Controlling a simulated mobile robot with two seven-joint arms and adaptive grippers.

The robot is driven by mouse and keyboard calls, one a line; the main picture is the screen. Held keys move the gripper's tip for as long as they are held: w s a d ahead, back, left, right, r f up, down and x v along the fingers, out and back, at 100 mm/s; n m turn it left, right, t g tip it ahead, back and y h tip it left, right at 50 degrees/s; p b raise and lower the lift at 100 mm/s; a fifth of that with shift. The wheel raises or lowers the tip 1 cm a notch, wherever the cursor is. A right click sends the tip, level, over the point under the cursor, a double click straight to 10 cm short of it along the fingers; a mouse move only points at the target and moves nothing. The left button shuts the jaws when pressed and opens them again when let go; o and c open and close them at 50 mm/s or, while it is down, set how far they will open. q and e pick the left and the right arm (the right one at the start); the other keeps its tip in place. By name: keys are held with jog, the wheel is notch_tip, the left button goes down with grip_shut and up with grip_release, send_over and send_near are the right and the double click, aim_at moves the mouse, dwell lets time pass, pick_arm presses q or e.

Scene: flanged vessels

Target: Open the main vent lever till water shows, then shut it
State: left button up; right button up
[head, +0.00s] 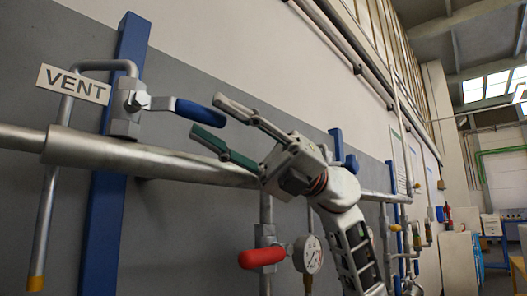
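The vent valve (128,103) sits on the pipe beside a white VENT sign (73,84). Its blue lever (196,111) points right, roughly level and along the main pipe. A thin bent tube (48,215) runs from the valve over and down to a yellow-tipped end (36,283); no water shows there. My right gripper (209,117) is open, coming from the lower right. Its upper grey finger and lower green-padded finger lie on either side of the lever's free end. I cannot tell whether either touches it. My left gripper is out of view.
The thick main pipe (150,160) runs just below the lever and behind my gripper. A blue upright (103,235) stands behind the vent valve. More valves line the wall at right.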

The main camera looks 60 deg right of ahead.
jog(key=v, duration=1)
jog(key=shift+f, duration=0.1)
dwell(0.6)
